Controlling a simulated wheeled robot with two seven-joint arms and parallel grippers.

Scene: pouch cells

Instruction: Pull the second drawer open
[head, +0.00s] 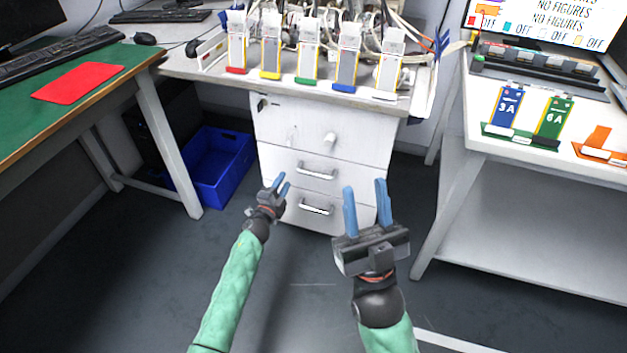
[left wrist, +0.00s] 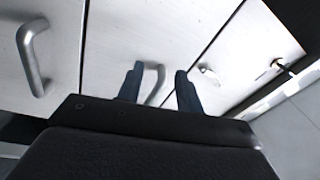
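A white drawer cabinet (head: 268,120) stands under the middle bench, all its drawers closed. The second drawer (head: 345,172) has a grey bar handle (head: 316,173). My left gripper (head: 279,187) is open, in front of the cabinet and left of that handle in the head view. In the left wrist view the second handle (left wrist: 155,84) shows between the two blue fingers, apart from both; I cannot tell how far beyond the tips it lies. My right gripper (head: 366,197) is open and empty, in front of the cabinet's right side.
The bottom drawer's handle (head: 316,208) also shows in the left wrist view (left wrist: 33,58). A blue crate (head: 216,167) stands on the floor left of the cabinet. A white table (head: 520,205) stands right. The floor in front is clear.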

